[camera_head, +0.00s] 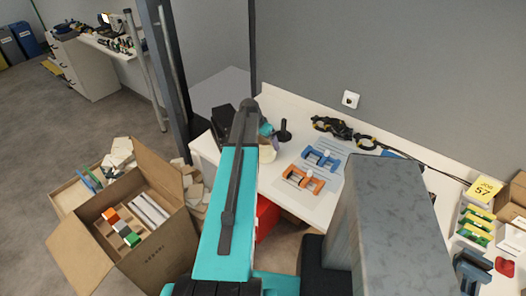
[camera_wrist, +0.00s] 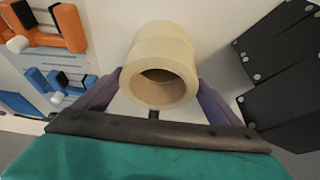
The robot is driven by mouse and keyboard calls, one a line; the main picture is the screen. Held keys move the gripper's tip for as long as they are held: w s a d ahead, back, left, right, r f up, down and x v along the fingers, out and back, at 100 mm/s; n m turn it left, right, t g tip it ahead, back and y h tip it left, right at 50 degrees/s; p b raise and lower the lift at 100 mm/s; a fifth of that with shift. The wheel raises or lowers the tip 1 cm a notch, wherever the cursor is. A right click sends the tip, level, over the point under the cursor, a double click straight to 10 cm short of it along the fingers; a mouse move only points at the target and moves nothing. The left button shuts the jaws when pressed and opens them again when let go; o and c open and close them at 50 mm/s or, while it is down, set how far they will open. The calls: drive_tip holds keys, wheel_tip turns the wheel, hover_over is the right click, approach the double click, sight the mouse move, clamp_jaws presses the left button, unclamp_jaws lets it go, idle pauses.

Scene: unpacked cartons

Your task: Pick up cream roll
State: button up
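The cream roll (camera_wrist: 163,50) is in the middle of the wrist view, with its open end and hollow core facing the camera. My gripper (camera_wrist: 159,82) has its two purple fingers on either side of the roll, their tips close to its sides. I cannot tell whether they press on it. In the head view the cream roll (camera_head: 268,152) shows at the end of my arm, at the left part of the white table, partly hidden by the arm.
An orange clamp-like tool (camera_head: 303,180) and a blue one (camera_head: 320,158) lie right of the roll on the white table (camera_head: 322,207). Black containers (camera_wrist: 275,60) stand close on the right in the wrist view. An open carton (camera_head: 165,247) is on the floor at left.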

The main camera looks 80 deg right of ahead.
drive_tip(key=c, duration=0.7)
drive_tip(key=shift+r, duration=0.15)
drive_tip(key=a+r+b, duration=0.1)
drive_tip(key=a+b, duration=0.1)
drive_tip(key=a, duration=0.1)
drive_tip(key=a+r+b, duration=0.1)
drive_tip(key=a+b, duration=0.1)
drive_tip(key=a, duration=0.2)
drive_tip(key=a+r+b, duration=0.2)
drive_tip(key=a, duration=0.1)
drive_tip(key=shift+w+a+b, duration=0.3)
drive_tip(key=shift+w+a, duration=0.05)
drive_tip(key=shift+b, duration=0.4)
drive_tip(key=b, duration=0.4)
drive_tip(key=shift+a, duration=0.15)
drive_tip(key=a+b, duration=0.1)
drive_tip(key=b, duration=0.6)
drive_tip(key=shift+w+a+b, duration=0.1)
drive_tip(key=shift+a+b, duration=0.2)
drive_tip(key=shift+b, duration=0.1)
